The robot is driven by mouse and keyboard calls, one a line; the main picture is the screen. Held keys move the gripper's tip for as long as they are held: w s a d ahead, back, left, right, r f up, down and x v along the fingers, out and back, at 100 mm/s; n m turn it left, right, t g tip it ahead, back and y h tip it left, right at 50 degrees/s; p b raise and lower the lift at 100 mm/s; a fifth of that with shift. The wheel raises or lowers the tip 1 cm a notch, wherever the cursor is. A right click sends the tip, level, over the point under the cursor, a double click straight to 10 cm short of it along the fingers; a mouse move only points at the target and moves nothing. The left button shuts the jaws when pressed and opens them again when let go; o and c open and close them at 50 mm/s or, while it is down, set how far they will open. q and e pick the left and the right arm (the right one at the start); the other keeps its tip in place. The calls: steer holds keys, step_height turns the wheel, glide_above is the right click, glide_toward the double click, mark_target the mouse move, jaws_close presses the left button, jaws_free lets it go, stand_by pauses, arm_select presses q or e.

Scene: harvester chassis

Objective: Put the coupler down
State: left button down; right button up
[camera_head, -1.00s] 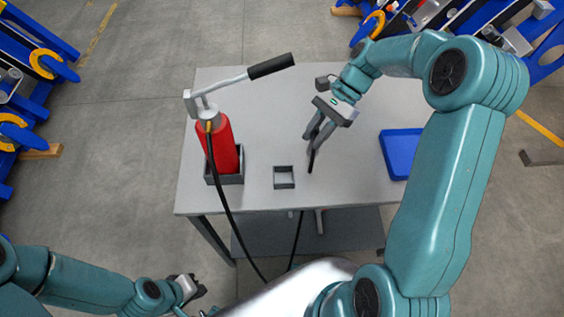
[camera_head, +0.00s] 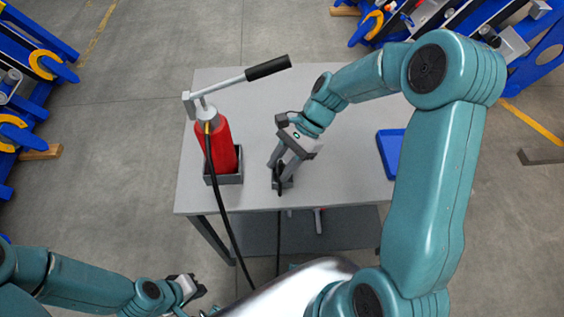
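My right gripper (camera_head: 279,170) is over the small square grey holder (camera_head: 275,186) on the table. It appears shut on the dark coupler (camera_head: 280,183), at the end of a black hose that runs down past the table's front edge. The fingers hide most of the holder and much of the coupler, so I cannot tell whether the coupler touches the holder's floor. My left gripper (camera_head: 197,291) is low at the front left, away from the table; its fingers are too small to read.
A red hand pump (camera_head: 222,150) with a long black-ended lever stands in a grey box left of the holder. Its black hose hangs over the front edge. A blue tray (camera_head: 389,152) lies at the table's right. The grey table (camera_head: 240,105) is clear at the back.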

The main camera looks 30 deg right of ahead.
steer(key=shift+o, duration=0.6)
steer(key=shift+r, duration=0.1)
steer(key=v, duration=1.2)
steer(key=shift+w, duration=0.15)
